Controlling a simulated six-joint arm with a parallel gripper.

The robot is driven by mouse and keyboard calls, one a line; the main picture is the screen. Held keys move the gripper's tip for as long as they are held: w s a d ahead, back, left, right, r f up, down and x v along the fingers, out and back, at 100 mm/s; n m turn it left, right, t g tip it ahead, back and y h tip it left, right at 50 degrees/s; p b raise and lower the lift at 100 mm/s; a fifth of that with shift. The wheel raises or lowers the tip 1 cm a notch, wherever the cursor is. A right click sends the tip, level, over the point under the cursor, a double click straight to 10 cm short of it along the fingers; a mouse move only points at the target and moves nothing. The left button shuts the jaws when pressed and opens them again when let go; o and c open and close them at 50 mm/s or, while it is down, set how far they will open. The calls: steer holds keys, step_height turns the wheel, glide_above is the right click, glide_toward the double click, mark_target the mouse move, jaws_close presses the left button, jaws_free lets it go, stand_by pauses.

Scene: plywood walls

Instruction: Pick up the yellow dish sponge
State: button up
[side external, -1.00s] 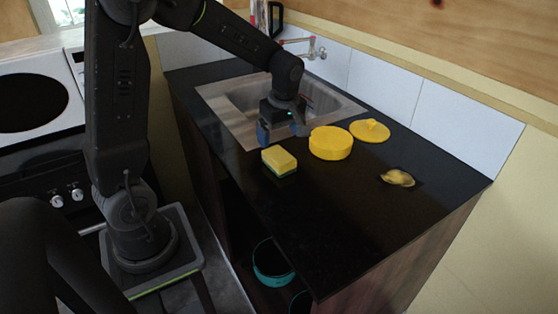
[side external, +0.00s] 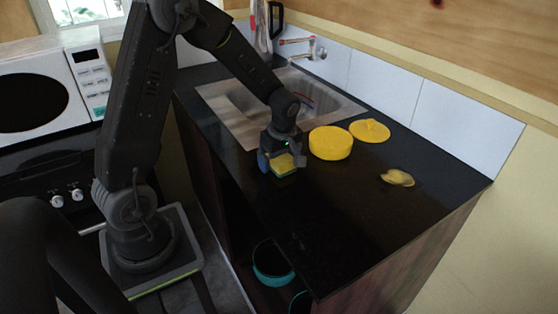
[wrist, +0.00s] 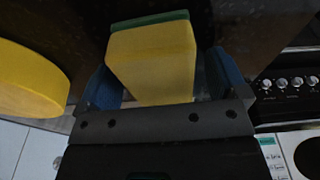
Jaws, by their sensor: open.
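The yellow dish sponge (side external: 283,166) has a green underside and lies on the black countertop near its front edge. It also shows in the wrist view (wrist: 153,62), large and close, between the two blue fingertips. My gripper (side external: 281,162) is down around the sponge, with one finger on each side. In the wrist view my gripper (wrist: 160,88) is open, and a gap shows between the sponge and the right finger. The left finger is very close to the sponge; I cannot tell whether it touches.
A round yellow pot (side external: 331,143) stands close to the right of my gripper, with a yellow lid (side external: 370,130) behind it. A small yellow item (side external: 397,178) lies farther right. The sink (side external: 232,108) is behind. The front counter is clear.

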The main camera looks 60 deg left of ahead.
steer(key=c, duration=1)
steer(key=shift+r, duration=0.55)
steer(key=r, duration=0.2)
steer(key=a+r, duration=0.1)
steer(key=shift+s+r, duration=0.4)
steer(key=s+a+r, duration=0.4)
steer(key=s, duration=0.1)
steer(key=s+a+r, duration=0.2)
steer(key=a, duration=0.1)
steer(key=shift+s+r, duration=0.1)
steer(key=shift+s, duration=0.15)
